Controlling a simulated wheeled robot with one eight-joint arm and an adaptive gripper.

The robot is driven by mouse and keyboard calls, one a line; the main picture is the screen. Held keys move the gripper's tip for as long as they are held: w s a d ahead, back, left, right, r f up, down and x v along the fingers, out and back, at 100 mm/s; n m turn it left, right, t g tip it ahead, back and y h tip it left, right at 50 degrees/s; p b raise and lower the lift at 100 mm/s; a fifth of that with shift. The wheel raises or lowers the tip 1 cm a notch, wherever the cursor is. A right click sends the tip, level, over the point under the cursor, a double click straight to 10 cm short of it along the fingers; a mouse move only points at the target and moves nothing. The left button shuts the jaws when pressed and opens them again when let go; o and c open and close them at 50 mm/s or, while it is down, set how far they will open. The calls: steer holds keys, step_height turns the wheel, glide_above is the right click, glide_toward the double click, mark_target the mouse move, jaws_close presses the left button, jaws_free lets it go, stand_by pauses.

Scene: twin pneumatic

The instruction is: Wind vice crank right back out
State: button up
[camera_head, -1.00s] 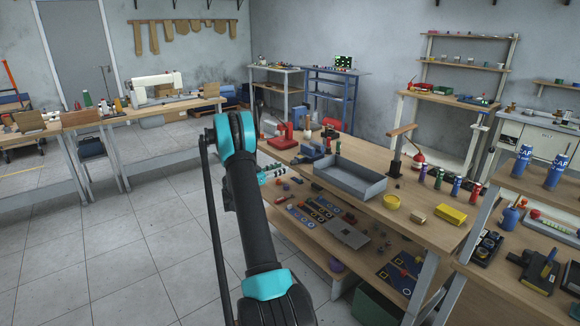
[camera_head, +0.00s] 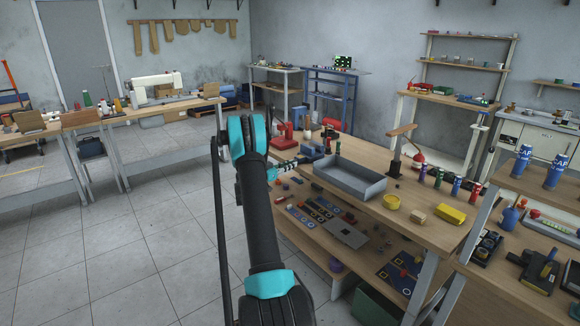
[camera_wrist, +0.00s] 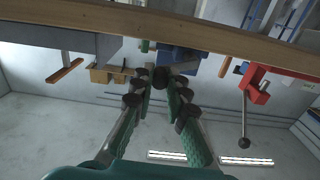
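A blue vice (camera_head: 311,149) stands at the near left edge of the wooden bench. In the wrist view, its blue body (camera_wrist: 181,58) is just beyond my fingertips. A dark round part (camera_wrist: 160,77), seemingly the end of its screw or crank, lies between the fingertips; contact is unclear. My gripper (camera_head: 289,165) is at the bench edge beside the vice; in the wrist view its fingers (camera_wrist: 162,85) are partly apart. A red vice-like tool (camera_wrist: 262,83) with a hanging bar and dark ball is to the right in the wrist view. My fingers partly hide the crank.
The bench edge (camera_wrist: 230,42) crosses the wrist view close to my fingertips. A grey tray (camera_head: 350,184) sits on the bench right of the vice. The lower shelf (camera_head: 300,235) holds several small parts. The floor left of my arm is clear.

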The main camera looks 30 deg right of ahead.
jaws_close()
steer(key=shift+r+n, duration=0.1)
steer(key=shift+n, duration=0.2)
steer(key=w+f+n, duration=0.1)
steer(key=w+n, duration=0.3)
steer(key=n, duration=1.2)
steer(key=w+f+n, duration=0.1)
steer(key=w+n, duration=0.3)
steer(key=n, duration=1.3)
steer(key=shift+w+a+f, duration=0.15)
steer(key=shift+w+a, duration=0.1)
steer(key=shift+a, duration=0.15)
steer(key=shift+n, duration=0.3)
